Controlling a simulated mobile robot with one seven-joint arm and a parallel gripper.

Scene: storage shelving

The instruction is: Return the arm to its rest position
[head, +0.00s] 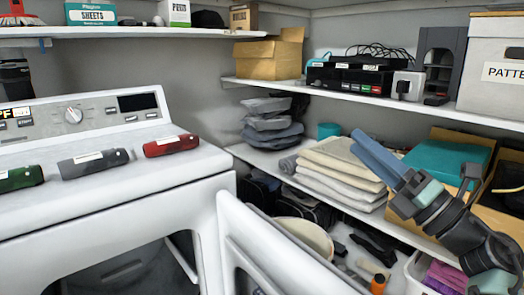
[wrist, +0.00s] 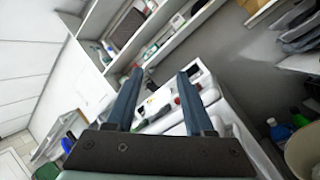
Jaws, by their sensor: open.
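My gripper (head: 362,143) is at the right in the head view, in front of the shelving. Its blue fingers point up and to the left, and they overlap a stack of folded cream cloths (head: 335,165) in the picture. My dark grey arm runs down from it to the lower right corner. In the wrist view, the two fingers of my gripper (wrist: 159,75) are spread apart with nothing between them. The washing machine (wrist: 213,100) shows beyond them, at a distance. My gripper is open and empty.
A white washing machine (head: 120,190) with its door (head: 275,250) open stands left. Green (head: 20,178), grey (head: 93,163) and red (head: 171,145) rolls lie on top. Shelves hold black devices (head: 360,77), a white box (head: 492,65) and a teal box (head: 448,160) near my arm.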

